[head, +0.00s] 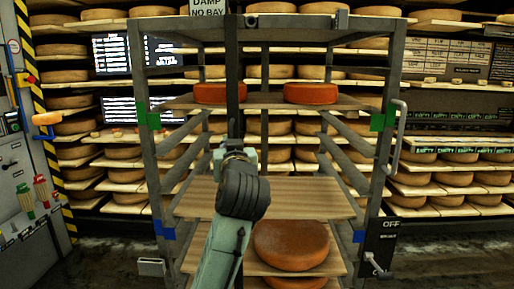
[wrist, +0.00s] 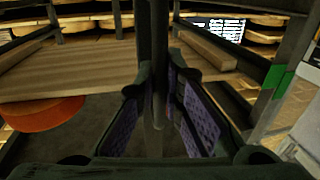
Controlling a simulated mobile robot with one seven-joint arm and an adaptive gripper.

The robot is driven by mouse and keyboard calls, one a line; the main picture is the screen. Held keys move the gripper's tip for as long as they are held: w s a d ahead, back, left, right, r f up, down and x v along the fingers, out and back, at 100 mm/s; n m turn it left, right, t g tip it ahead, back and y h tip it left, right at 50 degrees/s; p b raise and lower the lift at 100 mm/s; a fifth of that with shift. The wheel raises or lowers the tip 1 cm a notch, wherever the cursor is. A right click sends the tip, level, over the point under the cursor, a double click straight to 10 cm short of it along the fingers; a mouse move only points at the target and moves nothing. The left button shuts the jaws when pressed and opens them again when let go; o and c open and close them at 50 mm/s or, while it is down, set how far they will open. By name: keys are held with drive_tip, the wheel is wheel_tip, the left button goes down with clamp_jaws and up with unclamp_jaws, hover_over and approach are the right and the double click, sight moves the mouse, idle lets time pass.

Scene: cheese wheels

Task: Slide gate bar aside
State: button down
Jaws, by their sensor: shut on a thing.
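The gate bar (head: 233,70) is a dark upright bar running down the front of the metal rack, left of its middle. My gripper (head: 234,148) is at the bar's lower visible part, and my own arm hides what lies below. In the wrist view the bar (wrist: 160,45) stands between the two purple-padded fingers of my gripper (wrist: 158,100), which are shut on it.
The rack (head: 393,80) holds wooden boards. Two orange cheese wheels (head: 310,93) sit on the upper board, and a larger wheel (head: 291,245) sits low. A middle board (head: 315,197) is bare. A control panel (head: 20,180) stands at left.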

drive_tip(key=a+p, duration=0.2)
drive_tip(key=a, duration=1.7)
drive_tip(key=shift+a, duration=0.25)
drive_tip(key=c, duration=1.8)
unclamp_jaws()
drive_tip(key=shift+a, duration=0.15)
drive_tip(key=shift+o, duration=0.5)
drive_tip(key=s+d, duration=0.2)
drive_tip(key=s, duration=0.9)
drive_tip(key=shift+s+d, duration=0.3)
drive_tip(key=shift+s, duration=0.1)
